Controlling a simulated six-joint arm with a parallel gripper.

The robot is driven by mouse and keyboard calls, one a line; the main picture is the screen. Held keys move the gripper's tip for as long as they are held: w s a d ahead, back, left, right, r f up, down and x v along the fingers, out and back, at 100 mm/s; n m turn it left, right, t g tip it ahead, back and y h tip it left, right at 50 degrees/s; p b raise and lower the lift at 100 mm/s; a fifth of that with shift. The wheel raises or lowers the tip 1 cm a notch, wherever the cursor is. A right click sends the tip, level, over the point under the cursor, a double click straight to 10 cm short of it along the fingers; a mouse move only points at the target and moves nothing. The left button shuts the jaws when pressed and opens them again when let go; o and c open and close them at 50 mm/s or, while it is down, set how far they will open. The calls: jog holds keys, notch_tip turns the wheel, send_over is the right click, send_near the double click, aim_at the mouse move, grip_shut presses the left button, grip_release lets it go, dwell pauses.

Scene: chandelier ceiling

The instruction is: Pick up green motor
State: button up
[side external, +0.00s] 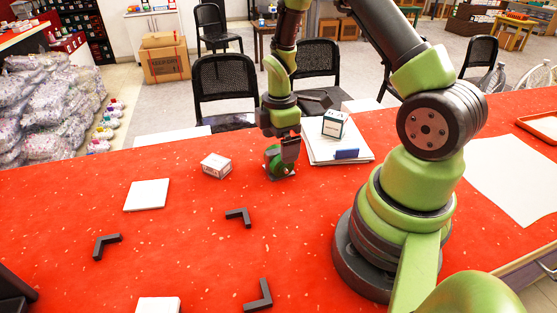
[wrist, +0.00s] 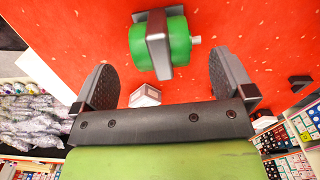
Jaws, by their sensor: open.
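The green motor (side external: 273,158) sits on the red table, partly hidden behind my gripper (side external: 288,152) in the side external view. In the wrist view the green motor (wrist: 179,43) is a green cylinder with a dark grey band across it and a small pale shaft on its right. My gripper (wrist: 163,62) is open, with its two dark fingers wide apart. The motor shows between and just beyond the fingertips. Nothing is held.
A small white box (side external: 216,165) lies left of the motor. White tiles (side external: 147,194) and black corner brackets (side external: 239,216) lie nearer the front.

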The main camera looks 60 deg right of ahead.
aim_at(278, 150)
notch_tip(278, 150, down, 5)
jog(key=shift+a+f, duration=0.1)
jog(key=shift+a, duration=0.05)
jog(key=shift+c, duration=0.2)
jog(key=c, duration=1.3)
jog(key=shift+r, duration=0.2)
